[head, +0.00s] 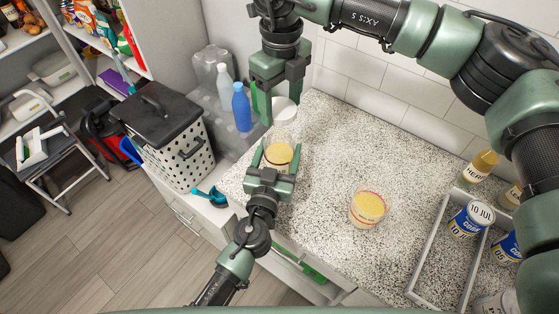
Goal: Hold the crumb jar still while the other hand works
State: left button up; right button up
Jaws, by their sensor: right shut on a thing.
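The crumb jar (279,153), clear with yellow crumbs inside, stands upright near the counter's left edge. My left gripper (277,157) is low at the jar, with its fingers spread on either side of it; any small gap to the glass is hard to see. My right gripper (272,107) comes down from above, shut on the white lid (284,106) at the jar's top. I cannot tell whether the lid still touches the rim. A clear measuring cup (369,207) with yellow crumbs stands on the counter to the right.
A blue scoop (211,197) lies left of the jar. Blue (242,107) and white (225,85) bottles stand behind left. A tray (429,255) with several cans is at right.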

aim_at(280, 130)
pick_arm(q)
grip_shut()
pick_arm(e)
jog(key=shift+f, duration=2.5)
jog(key=shift+f, duration=0.15)
jog(key=shift+f, duration=0.75)
jog(key=shift+f, duration=0.55)
